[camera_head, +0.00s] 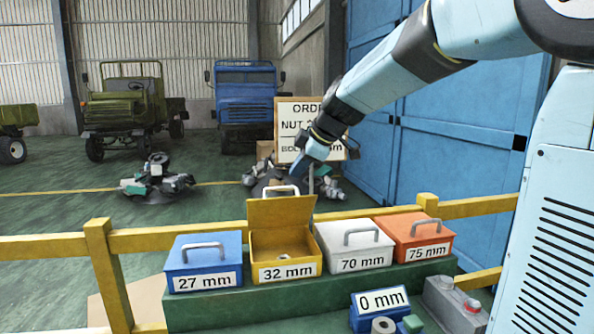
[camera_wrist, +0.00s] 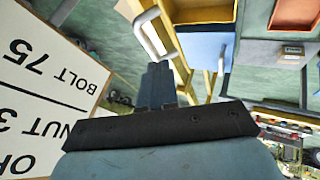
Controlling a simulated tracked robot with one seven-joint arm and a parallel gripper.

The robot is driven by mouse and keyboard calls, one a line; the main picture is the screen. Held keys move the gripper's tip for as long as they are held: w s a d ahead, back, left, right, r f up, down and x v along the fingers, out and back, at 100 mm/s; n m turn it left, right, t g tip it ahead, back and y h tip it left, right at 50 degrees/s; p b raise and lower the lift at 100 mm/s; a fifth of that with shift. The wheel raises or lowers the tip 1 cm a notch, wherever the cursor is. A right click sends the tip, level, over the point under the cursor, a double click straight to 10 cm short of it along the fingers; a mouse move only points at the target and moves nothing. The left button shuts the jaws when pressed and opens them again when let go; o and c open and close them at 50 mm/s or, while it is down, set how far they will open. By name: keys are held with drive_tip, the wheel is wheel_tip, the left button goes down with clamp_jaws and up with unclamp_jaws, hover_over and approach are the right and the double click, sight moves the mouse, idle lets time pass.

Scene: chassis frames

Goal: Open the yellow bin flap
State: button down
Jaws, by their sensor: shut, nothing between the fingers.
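The yellow bin (camera_head: 287,270) is labelled 32 mm and stands second from the left in the row. Its flap (camera_head: 281,213) is raised upright at the back, and small metal parts show inside the bin. The grey flap handle (camera_head: 281,190) is at the flap's upper edge. My gripper (camera_head: 299,172) is just behind and above the raised flap, pointing down. In the wrist view my gripper (camera_wrist: 158,82) is shut and empty, with a grey handle (camera_wrist: 149,33) close beyond its fingertips. I cannot tell whether they touch.
Closed blue (camera_head: 203,262), white (camera_head: 352,245) and orange (camera_head: 415,237) bins share the green bench (camera_head: 270,305). A yellow rail (camera_head: 50,248) runs behind. An order board (camera_head: 300,118) stands behind my arm. A 0 mm box (camera_head: 380,303) is in front.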

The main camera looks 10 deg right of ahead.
sight(285, 201)
drive_tip(key=x, duration=0.7)
drive_tip(key=shift+w+a+f, duration=0.15)
drive_tip(key=shift+a+f, duration=0.05)
drive_tip(key=shift+f, duration=0.1)
drive_tip(key=shift+w+a+r+g, duration=0.1)
drive_tip(key=shift+w+r+g, duration=0.2)
drive_tip(key=shift+w, duration=0.4)
drive_tip(key=shift+w+r+g, duration=0.25)
drive_tip(key=shift+w+g, duration=0.05)
drive_tip(key=shift+w, duration=0.4)
drive_tip(key=shift+w+r, duration=0.2)
drive_tip(key=shift+w, duration=0.3)
drive_tip(key=shift+r, duration=0.15)
